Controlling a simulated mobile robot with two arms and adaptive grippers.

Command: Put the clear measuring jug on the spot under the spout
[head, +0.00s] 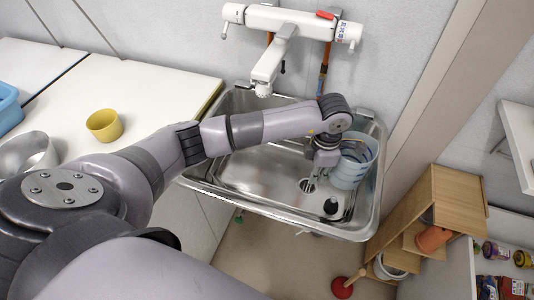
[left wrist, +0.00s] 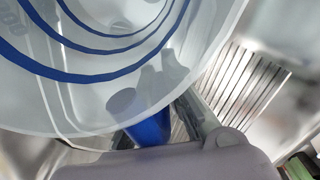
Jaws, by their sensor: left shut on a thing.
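The clear measuring jug (head: 350,172), pale with blue bands, is at the right end of the steel basin (head: 235,172). My left gripper (head: 318,172) is at its left side, shut on it. In the left wrist view the jug (left wrist: 90,75) fills the upper left, and its blue handle (left wrist: 152,128) is at the gripper. I cannot tell whether the jug's base touches the basin. The white spout (head: 263,88) hangs from the wall tap over the basin's back left, apart from the jug. My forearm hides part of the basin below the spout. My right gripper is out of view.
A drain (head: 307,185) and a black stopper (head: 331,206) lie near the jug. A yellow cup (head: 104,125) and a metal bowl (head: 28,153) stand on the left counter. A wooden shelf (head: 425,210) is right of the basin. The basin's left floor is clear.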

